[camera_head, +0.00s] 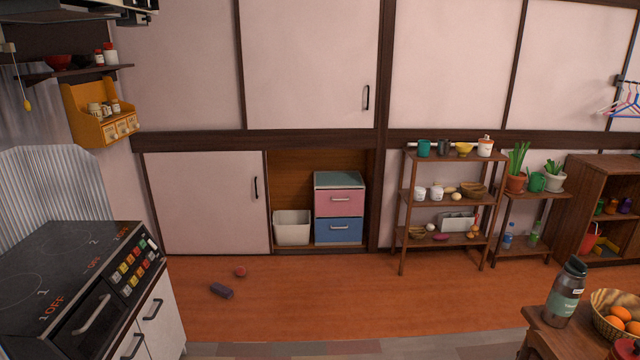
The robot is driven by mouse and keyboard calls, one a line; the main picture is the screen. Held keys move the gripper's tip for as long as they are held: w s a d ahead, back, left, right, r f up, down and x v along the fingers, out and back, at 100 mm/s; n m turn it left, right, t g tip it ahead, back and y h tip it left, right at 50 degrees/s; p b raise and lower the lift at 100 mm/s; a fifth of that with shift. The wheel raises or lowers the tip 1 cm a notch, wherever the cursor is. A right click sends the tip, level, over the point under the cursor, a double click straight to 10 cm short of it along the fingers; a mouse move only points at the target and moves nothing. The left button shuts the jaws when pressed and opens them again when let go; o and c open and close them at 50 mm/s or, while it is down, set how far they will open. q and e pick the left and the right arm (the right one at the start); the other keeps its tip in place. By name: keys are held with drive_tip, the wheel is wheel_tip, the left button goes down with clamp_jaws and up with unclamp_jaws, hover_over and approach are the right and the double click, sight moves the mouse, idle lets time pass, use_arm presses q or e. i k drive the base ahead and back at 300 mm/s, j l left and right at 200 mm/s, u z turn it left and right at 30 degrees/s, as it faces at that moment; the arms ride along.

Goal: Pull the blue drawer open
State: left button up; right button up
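The blue drawer (338,231) is the lower of two drawers in a small cabinet inside the open wall recess, at the middle of the head view. Its front looks flush with the cabinet, and a light bar handle shows near its top. A pink drawer (340,203) with a similar handle sits right above it and also looks shut. The cabinet's grey top (339,180) is bare. Neither of my grippers shows in this view.
A white bin (292,228) stands left of the drawers. A wooden shelf (402,220) with crockery stands to the right. A dark block (221,291) and a red ball (240,272) lie on the floor. A stove (60,265) is at left, a table (540,325) at right. Floor before the drawers is clear.

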sight(337, 222)
drive_tip(key=i, duration=2.4)
